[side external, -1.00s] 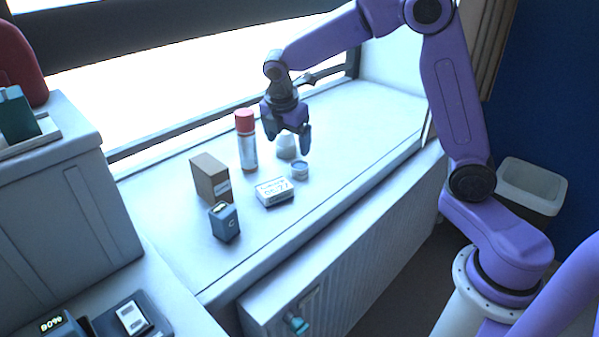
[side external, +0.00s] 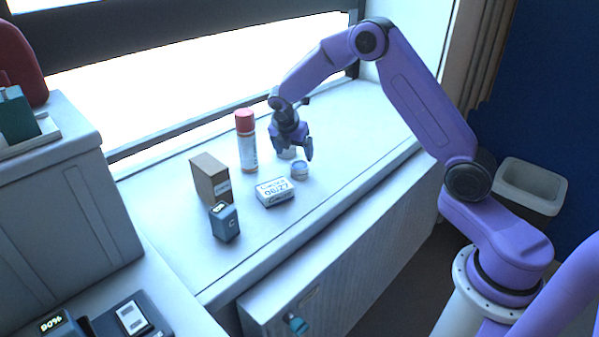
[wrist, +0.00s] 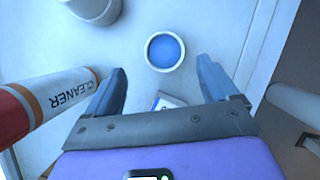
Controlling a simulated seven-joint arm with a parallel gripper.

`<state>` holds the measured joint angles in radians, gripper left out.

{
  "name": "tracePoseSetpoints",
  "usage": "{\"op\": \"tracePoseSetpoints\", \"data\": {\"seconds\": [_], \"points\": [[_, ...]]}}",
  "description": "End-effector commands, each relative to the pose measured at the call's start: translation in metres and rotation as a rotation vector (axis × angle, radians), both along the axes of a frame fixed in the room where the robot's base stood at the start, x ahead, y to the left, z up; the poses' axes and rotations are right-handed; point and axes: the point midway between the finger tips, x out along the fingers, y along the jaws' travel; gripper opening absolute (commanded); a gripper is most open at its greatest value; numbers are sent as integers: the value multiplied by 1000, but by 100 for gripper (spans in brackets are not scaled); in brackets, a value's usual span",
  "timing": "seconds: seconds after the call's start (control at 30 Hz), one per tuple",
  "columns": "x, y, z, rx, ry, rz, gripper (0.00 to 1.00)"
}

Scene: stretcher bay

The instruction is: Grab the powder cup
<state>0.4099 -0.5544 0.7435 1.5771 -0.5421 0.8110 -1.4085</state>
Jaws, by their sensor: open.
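The powder cup, a small round white cup with a blue filling (side external: 300,169), stands upright on the pale ledge. In the wrist view the cup (wrist: 165,51) shows from above, just beyond the fingertips and roughly centred between them. My gripper (side external: 293,154) points down over the ledge, close to the cup and slightly behind and left of it in the side view. Its blue fingers (wrist: 161,72) are spread apart with nothing held between them.
A red-capped cleaner bottle (side external: 247,142) stands left of my gripper. A white rounded container (wrist: 95,8) is close behind the cup. A white labelled box (side external: 275,192), a brown box (side external: 211,179) and a dark blue box (side external: 224,222) stand nearer the front. The ledge's right part is clear.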

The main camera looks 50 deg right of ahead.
Motion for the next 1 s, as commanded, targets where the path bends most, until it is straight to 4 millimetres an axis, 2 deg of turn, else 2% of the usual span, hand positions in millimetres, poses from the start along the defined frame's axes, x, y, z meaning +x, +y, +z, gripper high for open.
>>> {"op": "tracePoseSetpoints", "data": {"seconds": [0.1,0.37,0.67,0.97,1.0], "points": [[2,-6,-15,-1,2,-1,87],[2,-12,-30,0,3,-2,87],[3,-26,-66,0,1,0,87],[4,-28,-70,0,-1,0,87],[4,-28,-70,0,-1,-1,81]]}}
